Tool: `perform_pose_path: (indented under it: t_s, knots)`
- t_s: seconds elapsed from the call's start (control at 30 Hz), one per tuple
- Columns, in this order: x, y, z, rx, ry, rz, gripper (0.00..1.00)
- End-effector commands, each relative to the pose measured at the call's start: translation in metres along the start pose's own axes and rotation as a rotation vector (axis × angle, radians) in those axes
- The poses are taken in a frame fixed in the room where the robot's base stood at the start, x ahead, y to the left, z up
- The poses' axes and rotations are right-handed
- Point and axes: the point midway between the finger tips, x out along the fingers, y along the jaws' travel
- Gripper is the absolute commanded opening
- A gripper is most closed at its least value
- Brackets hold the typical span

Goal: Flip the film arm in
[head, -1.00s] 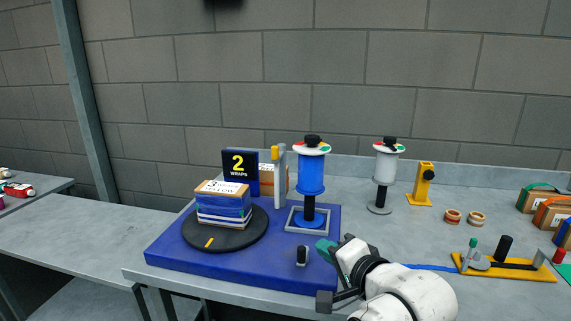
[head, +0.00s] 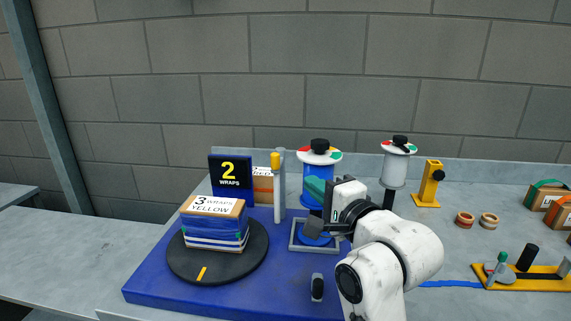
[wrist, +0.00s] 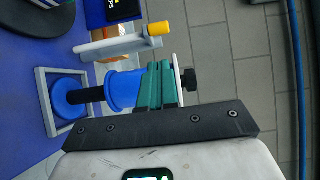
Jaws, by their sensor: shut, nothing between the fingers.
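The blue film roll (head: 311,172) stands upright on a grey square frame (head: 294,236) on the blue wrapper base (head: 150,283). A black knob tops its white disc. A grey post (head: 279,195) with a yellow tip stands left of the roll; it also shows in the wrist view (wrist: 112,46). I cannot tell which part is the film arm. My gripper (head: 317,188), with teal fingers, is shut and empty in front of the roll, hiding part of it. In the wrist view the fingers (wrist: 153,86) overlap the roll (wrist: 122,90); contact is unclear.
A blue-banded box (head: 215,233) sits on the black turntable (head: 190,270) at left, before a "2 WRAPS" sign (head: 230,175). A small black-and-white switch (head: 317,288) is at the base's front. A white roll (head: 395,165) and yellow stand (head: 428,185) are behind right.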

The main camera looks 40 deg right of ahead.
Motion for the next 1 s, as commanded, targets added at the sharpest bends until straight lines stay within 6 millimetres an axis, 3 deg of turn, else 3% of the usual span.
perform_pose_path:
  t_s: [0.27,0.7,1.0]
  knots:
    - [0.005,0.0,0.0,0.0,0.0,0.001,0.0]
    - [0.073,-0.002,0.0,-0.001,0.001,0.001,0.0]
    - [0.099,0.0,0.0,-0.001,0.0,0.001,0.0]
